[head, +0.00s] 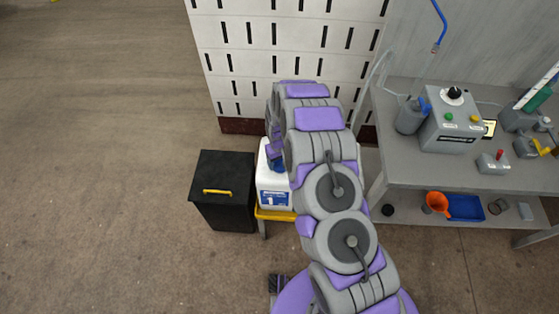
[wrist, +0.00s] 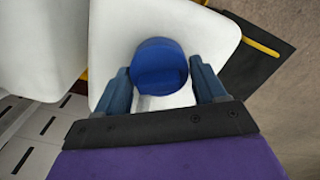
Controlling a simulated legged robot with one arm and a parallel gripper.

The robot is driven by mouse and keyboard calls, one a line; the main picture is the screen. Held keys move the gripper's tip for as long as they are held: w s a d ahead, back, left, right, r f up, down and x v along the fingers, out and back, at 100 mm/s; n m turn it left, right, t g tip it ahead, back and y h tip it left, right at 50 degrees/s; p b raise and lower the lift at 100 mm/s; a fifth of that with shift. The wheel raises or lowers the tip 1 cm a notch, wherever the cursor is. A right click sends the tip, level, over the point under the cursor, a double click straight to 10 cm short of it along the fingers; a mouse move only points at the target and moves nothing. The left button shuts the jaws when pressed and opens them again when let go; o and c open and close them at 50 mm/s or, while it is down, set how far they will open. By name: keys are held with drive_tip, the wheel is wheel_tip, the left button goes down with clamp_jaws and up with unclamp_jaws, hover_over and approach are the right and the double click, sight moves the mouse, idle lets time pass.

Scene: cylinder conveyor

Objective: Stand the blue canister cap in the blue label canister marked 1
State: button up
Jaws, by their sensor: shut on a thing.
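The blue canister cap (wrist: 159,64) is between the two fingers of my gripper (wrist: 160,76) in the wrist view, and the gripper is shut on it. The cap shows its round top and is over the top of a white canister (wrist: 105,45). I cannot tell whether it touches the canister or is a little above it. In the head view the white canister with the blue label marked 1 (head: 274,197) stands on a yellow-edged stand. My gripper (head: 276,157) is at its top, partly hidden by my arm. The canister's opening is hidden.
A black bin (head: 222,190) with a yellow handle stands left of the canister. Another white container (wrist: 40,45) is beside it in the wrist view. A slotted white panel (head: 290,50) is behind. A grey workbench (head: 400,163) with devices is at right. The floor at left is clear.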

drive_tip(key=shift+f, duration=0.15)
drive_tip(key=o, duration=1.2)
wheel_tip(320, 180, up, 17)
drive_tip(key=p, duration=0.2)
drive_tip(key=shift+r+p, duration=0.2)
drive_tip(key=shift+p, duration=0.1)
